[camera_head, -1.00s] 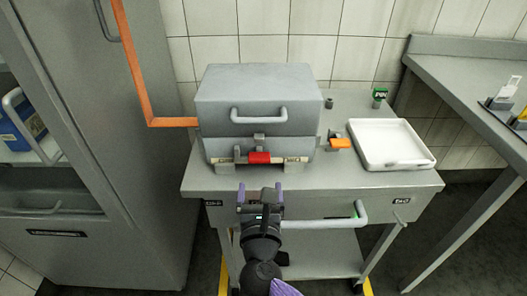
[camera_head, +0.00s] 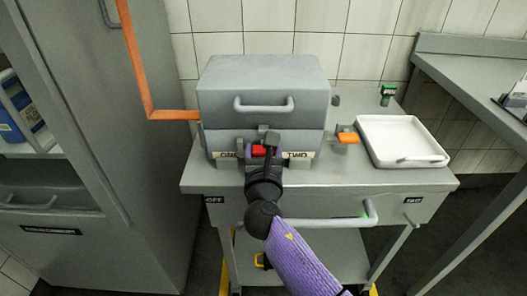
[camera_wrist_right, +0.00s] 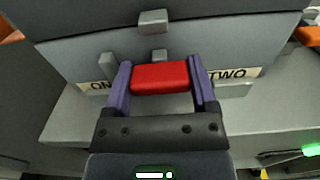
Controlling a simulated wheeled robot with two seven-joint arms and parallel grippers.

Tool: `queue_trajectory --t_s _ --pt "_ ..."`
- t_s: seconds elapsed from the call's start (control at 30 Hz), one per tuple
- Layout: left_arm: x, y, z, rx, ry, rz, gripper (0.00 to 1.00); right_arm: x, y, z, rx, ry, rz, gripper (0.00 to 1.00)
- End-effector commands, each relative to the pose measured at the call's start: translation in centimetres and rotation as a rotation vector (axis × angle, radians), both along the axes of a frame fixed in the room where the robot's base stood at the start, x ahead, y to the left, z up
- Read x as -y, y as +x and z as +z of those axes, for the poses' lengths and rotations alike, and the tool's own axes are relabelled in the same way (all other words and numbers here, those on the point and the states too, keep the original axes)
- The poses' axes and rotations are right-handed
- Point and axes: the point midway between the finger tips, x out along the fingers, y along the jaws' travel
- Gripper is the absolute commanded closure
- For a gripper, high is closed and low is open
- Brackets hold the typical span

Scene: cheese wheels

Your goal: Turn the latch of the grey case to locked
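The grey case (camera_head: 262,92) stands closed on the grey cart, with a handle on its front. Its red latch grip (camera_wrist_right: 160,77) is at the lower front, lying level between a label starting "ON" (camera_wrist_right: 101,88) on the left and a label "TWO" (camera_wrist_right: 228,74) on the right. My right gripper (camera_wrist_right: 161,85) has its purple fingers spread at the two ends of the red grip. Whether they press on it I cannot tell. In the head view the red grip (camera_head: 260,151) is partly hidden by my gripper. My left gripper is out of view.
A white tray (camera_head: 447,160) and an orange-handled part (camera_head: 348,137) are right of the case. An orange pipe (camera_head: 172,115) and a grey cabinet (camera_head: 150,200) are on the left. A rail handle (camera_head: 335,223) crosses the cart's front.

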Motion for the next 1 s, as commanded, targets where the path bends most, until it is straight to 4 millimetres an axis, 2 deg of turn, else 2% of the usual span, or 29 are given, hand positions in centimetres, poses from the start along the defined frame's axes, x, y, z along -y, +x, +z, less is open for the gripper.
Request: queue_trajectory --t_s 0.03,0.23,0.57,1.0 --pt "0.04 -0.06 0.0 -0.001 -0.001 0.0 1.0 -0.02 -0.01 -0.01 0.0 0.0 0.001 0.44" --pt "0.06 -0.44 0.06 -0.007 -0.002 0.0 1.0 -0.02 -0.02 -0.03 0.0 0.0 0.001 0.85" --pt "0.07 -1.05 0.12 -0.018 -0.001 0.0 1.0 -0.02 -0.03 -0.07 -0.001 0.069 0.001 0.85" --pt "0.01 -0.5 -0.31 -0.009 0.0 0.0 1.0 0.02 -0.03 -0.16 -0.002 0.386 -0.001 0.85"
